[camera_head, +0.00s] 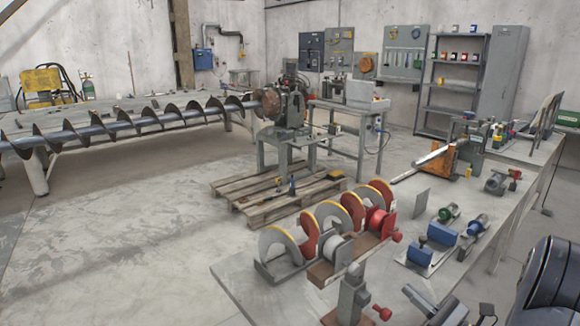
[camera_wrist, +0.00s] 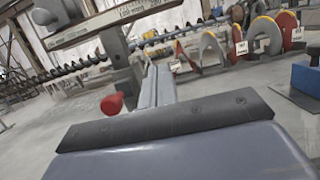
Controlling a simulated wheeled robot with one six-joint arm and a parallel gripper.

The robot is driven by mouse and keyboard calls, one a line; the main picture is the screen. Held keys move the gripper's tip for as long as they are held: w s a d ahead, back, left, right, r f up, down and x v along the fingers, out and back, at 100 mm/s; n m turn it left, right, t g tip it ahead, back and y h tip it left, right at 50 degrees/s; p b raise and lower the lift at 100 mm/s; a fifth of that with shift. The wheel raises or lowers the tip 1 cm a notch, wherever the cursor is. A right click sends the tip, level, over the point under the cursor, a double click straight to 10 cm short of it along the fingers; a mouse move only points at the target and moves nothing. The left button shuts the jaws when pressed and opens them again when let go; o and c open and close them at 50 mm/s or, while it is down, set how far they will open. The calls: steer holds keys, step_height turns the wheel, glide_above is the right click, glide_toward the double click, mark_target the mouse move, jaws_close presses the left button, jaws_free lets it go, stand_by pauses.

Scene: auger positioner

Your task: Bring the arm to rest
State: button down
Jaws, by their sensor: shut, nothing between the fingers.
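My gripper (camera_wrist: 154,72) shows in the wrist view as pale grey fingers, closed together and empty, reaching forward from a dark bar and a blue-grey body. In the head view my arm (camera_head: 548,285) is a dark rounded link at the lower right edge. A grey part low at the front (camera_head: 428,302) seems to be my gripper end, cut off by the frame's bottom. A grey stand (camera_head: 352,295) with a red knob (camera_head: 382,313) is to its left. In the wrist view the red knob (camera_wrist: 112,103) appears left of the fingers; I cannot tell the gap.
The workbench (camera_head: 235,285) carries auger flight samples (camera_head: 330,220), blue blocks (camera_head: 442,234) and an orange bracket (camera_head: 438,160). A long auger (camera_head: 130,122) lies at the back left. A pallet (camera_head: 275,190) is on the floor. The left floor is clear.

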steer(key=w+a+r+p, duration=0.4)
steer(key=w+a+r, duration=0.1)
steer(key=w, duration=0.2)
steer(key=shift+w+a+r, duration=0.3)
steer(key=shift+w+a, duration=0.05)
steer(key=shift+r, duration=0.1)
stand_by(0.4)
